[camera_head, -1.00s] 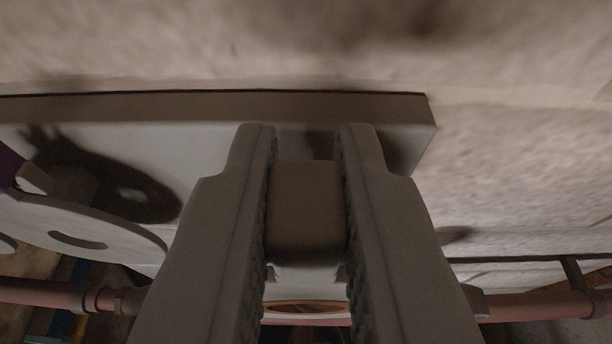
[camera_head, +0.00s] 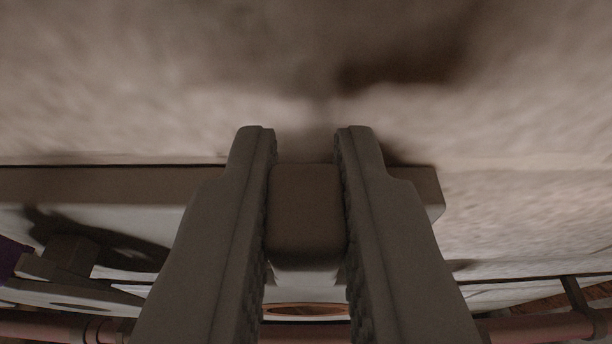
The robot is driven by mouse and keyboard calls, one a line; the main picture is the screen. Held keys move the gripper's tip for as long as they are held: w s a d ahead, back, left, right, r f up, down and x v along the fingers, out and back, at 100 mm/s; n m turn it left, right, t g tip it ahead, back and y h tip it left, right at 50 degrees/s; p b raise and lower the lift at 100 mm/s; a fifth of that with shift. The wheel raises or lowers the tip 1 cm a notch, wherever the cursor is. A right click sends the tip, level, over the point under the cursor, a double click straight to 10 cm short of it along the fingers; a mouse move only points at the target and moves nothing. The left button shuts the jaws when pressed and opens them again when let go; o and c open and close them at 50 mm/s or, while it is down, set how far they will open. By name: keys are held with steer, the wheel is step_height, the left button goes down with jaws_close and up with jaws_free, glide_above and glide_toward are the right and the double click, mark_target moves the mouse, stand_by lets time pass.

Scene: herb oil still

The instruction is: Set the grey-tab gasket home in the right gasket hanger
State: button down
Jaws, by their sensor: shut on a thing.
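My gripper (camera_head: 306,145) points at the pale wall, with its two ridged fingers closed on a brownish-grey block, the grey tab (camera_head: 306,215) of the gasket. Below the tab, a small part of the gasket's ring (camera_head: 305,310) shows between the fingers; the rest of it is hidden by the fingers and the frame's lower edge. A wide board (camera_head: 110,183) runs behind the fingers and ends just right of them. The hanger under the held gasket is hidden, so I cannot tell whether they touch.
Left of my gripper a flat pale disc (camera_head: 60,296) hangs by the board, with a purple piece (camera_head: 10,258) at the frame's left edge. A reddish pipe (camera_head: 540,328) crosses low in the view. The rough wall (camera_head: 520,110) above and right is bare.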

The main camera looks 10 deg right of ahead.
mark_target(305, 296)
steer(key=shift+w+f, duration=0.1)
steer(key=shift+f, duration=2.25)
steer(key=c, duration=1.3)
jaws_free()
